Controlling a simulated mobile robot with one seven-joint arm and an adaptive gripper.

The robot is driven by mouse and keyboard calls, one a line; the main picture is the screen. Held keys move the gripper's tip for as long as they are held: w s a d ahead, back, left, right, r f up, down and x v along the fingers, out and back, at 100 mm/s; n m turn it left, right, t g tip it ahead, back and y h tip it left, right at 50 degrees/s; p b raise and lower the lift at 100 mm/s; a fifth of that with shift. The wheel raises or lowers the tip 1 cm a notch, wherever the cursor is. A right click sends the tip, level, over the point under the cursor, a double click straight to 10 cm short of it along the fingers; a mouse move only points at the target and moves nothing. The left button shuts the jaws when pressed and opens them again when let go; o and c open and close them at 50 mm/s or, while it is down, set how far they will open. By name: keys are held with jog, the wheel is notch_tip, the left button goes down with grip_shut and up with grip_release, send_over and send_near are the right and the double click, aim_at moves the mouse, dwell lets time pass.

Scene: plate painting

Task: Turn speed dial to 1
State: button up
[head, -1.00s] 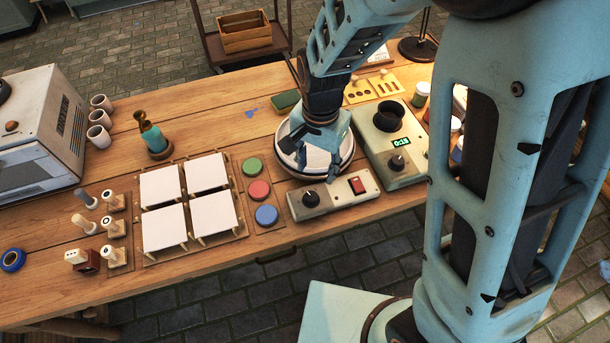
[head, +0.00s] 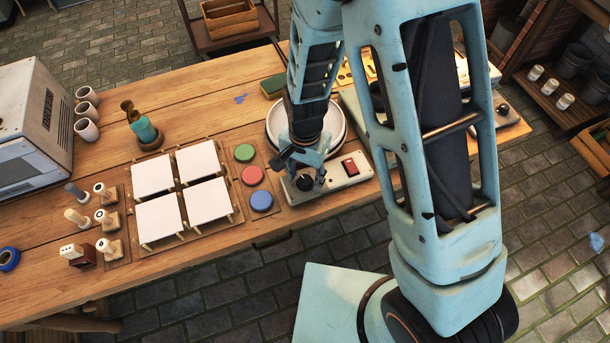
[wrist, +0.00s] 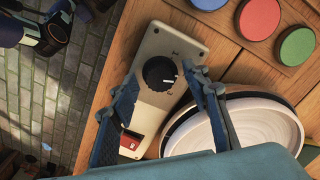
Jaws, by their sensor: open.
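The speed dial (wrist: 160,73) is a black round knob with a white pointer mark on a cream control box (head: 330,181), at the table's front edge. It also shows in the head view (head: 304,182). A red rocker switch (head: 349,166) sits at the box's other end. My gripper (head: 304,172) is just above the dial end of the box. In the wrist view my open gripper (wrist: 165,82) has one finger on each side of the dial. Whether the fingers touch the knob, I cannot tell. The scale marks are too small to read.
A wheel with a white plate (head: 272,124) stands right behind the box. Green, red and blue pads (head: 251,175) lie to its left. White square tiles on stands (head: 158,217) are further left.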

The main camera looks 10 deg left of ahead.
jog(key=shift+f, duration=0.25)
jog(key=c, duration=1.2)
jog(key=shift+o, duration=0.2)
jog(key=shift+n, duration=0.3)
jog(key=n+b, duration=0.2)
jog(key=n, duration=0.3)
jog(key=shift+b, duration=0.4)
jog(key=n+b, duration=0.1)
jog(key=n, duration=0.5)
jog(key=shift+n, duration=0.3)
jog(key=o, duration=1.2)
jog(key=shift+c, duration=0.2)
